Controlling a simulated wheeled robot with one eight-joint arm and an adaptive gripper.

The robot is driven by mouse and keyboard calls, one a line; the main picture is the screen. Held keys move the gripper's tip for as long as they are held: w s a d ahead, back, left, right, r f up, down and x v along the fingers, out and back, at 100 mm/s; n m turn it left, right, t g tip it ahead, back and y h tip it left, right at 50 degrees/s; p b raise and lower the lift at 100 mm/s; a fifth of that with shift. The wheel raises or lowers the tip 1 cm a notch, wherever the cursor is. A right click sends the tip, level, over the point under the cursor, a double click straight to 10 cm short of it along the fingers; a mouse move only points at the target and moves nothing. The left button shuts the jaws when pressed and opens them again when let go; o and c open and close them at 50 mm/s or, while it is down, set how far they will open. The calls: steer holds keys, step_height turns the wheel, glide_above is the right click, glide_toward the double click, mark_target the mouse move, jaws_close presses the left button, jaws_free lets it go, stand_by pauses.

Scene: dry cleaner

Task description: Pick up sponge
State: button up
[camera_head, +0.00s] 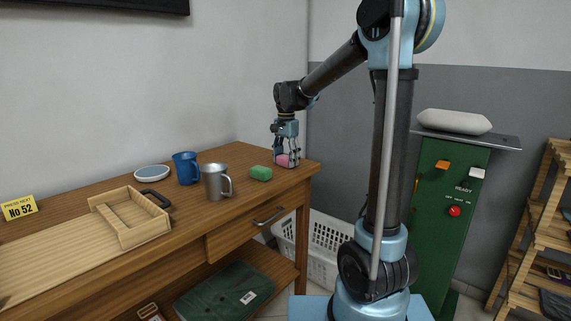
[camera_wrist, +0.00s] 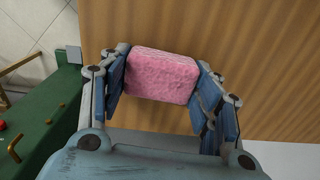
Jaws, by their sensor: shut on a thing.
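A pink sponge (camera_wrist: 162,76) sits between the fingers of my gripper (camera_wrist: 163,88) in the wrist view, with a finger against each of its short sides. My gripper is shut on it. In the head view my gripper (camera_head: 286,160) is at the right end of the wooden counter, and the pink sponge (camera_head: 283,161) shows partly between its fingers. It is low, at or just above the counter top; I cannot tell whether the sponge touches the wood.
A metal mug (camera_head: 214,183), a blue mug (camera_head: 186,168), a white-blue dish (camera_head: 152,172) and a wooden tray (camera_head: 147,232) stand on the counter (camera_head: 188,217) to the left. A white basket (camera_head: 321,240) is on the floor. A green machine (camera_head: 448,200) stands at right.

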mark_target(286, 157)
step_height(286, 157, up, 10)
stand_by(0.7)
steer(key=shift+c, duration=0.8)
